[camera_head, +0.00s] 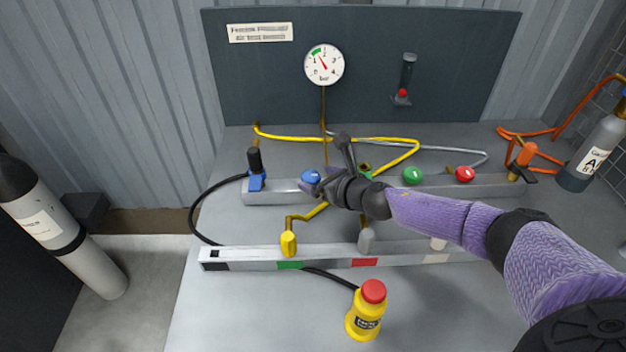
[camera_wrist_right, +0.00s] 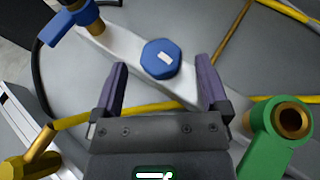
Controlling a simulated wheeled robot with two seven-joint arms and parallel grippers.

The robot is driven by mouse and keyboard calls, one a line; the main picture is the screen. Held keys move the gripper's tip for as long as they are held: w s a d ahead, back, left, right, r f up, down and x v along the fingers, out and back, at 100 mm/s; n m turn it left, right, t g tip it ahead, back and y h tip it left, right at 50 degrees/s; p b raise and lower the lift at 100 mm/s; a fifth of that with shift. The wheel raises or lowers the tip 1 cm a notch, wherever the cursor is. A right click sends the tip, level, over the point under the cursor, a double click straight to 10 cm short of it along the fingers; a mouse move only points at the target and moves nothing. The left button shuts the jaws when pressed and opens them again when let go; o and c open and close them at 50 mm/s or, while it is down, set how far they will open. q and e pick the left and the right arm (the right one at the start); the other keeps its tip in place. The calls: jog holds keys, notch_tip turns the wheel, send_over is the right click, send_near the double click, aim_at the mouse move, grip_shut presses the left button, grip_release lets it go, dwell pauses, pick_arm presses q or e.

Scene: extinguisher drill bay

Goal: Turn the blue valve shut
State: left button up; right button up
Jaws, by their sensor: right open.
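The blue valve knob (camera_head: 311,177) sits on the back metal rail (camera_head: 283,192), in front of the dark panel. In the right wrist view the knob (camera_wrist_right: 160,59) is faceted with a white mark on top. My right gripper (camera_head: 322,165) is open over the rail beside the knob. In the wrist view its two fingers (camera_wrist_right: 163,82) point toward the knob, one on either side below it, with nothing between them. Whether a finger touches it I cannot tell. My left gripper is out of view.
Green (camera_head: 413,175) and red (camera_head: 465,174) knobs stand to the right. A gauge (camera_head: 324,65) hangs on the panel.

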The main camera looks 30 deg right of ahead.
jog(key=shift+b+x, duration=0.35)
jog(key=shift+x, duration=0.85)
jog(key=c, duration=1.3)
